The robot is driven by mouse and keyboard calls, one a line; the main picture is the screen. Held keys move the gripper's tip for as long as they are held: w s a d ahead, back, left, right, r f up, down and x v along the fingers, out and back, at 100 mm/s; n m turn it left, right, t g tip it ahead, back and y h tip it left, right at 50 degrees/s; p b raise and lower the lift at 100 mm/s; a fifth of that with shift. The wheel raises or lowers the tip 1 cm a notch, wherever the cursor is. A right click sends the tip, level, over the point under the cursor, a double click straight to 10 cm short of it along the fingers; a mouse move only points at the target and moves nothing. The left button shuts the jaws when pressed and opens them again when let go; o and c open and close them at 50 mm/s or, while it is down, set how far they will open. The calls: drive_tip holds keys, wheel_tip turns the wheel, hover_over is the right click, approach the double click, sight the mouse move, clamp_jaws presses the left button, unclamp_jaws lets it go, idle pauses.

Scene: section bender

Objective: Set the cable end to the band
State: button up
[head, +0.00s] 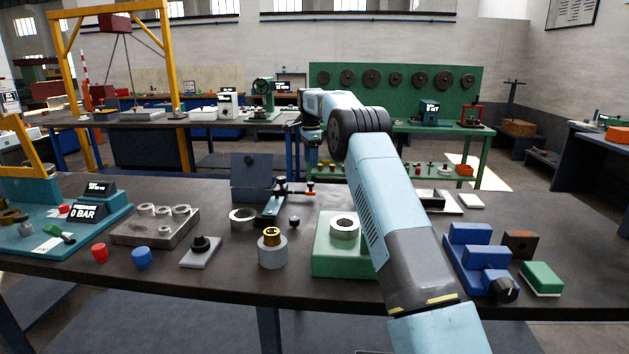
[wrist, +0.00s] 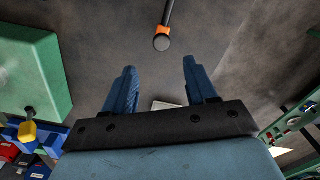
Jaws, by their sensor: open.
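A dark rod or cable end (wrist: 162,42) with an orange band (wrist: 163,30) shows in the wrist view, just beyond my fingertips and roughly centred between them. In the head view the orange band (head: 310,193) lies low over the bench, beside a blue box (head: 252,178) and a small light-blue piece (head: 272,207). My gripper (wrist: 158,67) is open and empty, its two blue fingers apart on either side of the cable end's line. In the head view my gripper (head: 311,162) hangs above the orange band. Whether it touches the band cannot be told.
A green block with a metal ring (head: 344,228) stands right of centre, partly behind my arm. A grey cylinder with a brass top (head: 272,250), a metal ring (head: 243,219) and a small black knob (head: 294,222) stand nearby. Blue blocks (head: 470,255) are at the right.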

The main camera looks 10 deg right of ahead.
sight(310, 183)
wheel_tip(310, 183, down, 9)
drive_tip(key=shift+r, duration=0.1)
idle(0.3)
drive_tip(key=shift+c, duration=0.5)
clamp_jaws()
drive_tip(key=shift+a, duration=0.1)
